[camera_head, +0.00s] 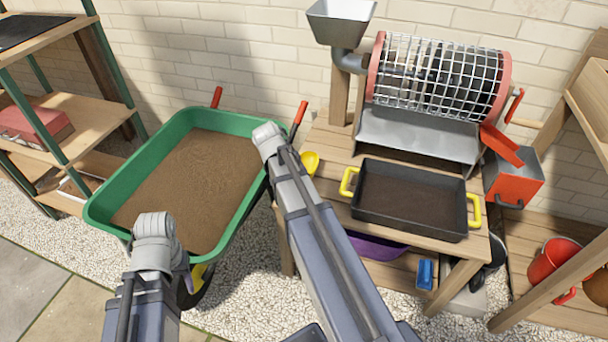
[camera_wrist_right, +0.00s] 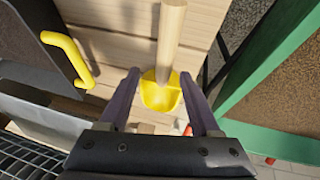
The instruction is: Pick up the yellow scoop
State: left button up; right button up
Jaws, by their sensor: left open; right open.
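The yellow scoop (camera_head: 310,162) lies on the left part of the wooden bench (camera_head: 334,198), left of the black tray, partly hidden by my right arm. In the right wrist view the yellow scoop (camera_wrist_right: 160,99) shows its bowl and a pale wooden handle. My right gripper (camera_wrist_right: 160,74) is open, with its two purple fingers on either side of the bowl in that view. I see gaps beside the bowl; the height above it is hard to judge. In the head view its fingers are hidden. My left gripper (camera_head: 189,279) is open and empty, low before the wheelbarrow, mostly hidden by its wrist.
A green wheelbarrow (camera_head: 110,190) full of soil stands left of the bench. A black tray (camera_head: 408,231) with yellow handles holds soil. Behind it is a mesh drum sifter (camera_head: 440,78). A purple basin (camera_head: 375,246) sits on the lower shelf.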

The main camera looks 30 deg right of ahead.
jog(key=b+x, duration=0.3)
jog(key=x, duration=0.1)
jog(key=shift+w+a+f, duration=0.1)
jog(key=shift+w+a, duration=0.1)
jog(key=shift+a, duration=0.1)
jog(key=shift+d+f, duration=0.2)
jog(key=shift+r, duration=0.1)
grip_shut()
dwell(0.9)
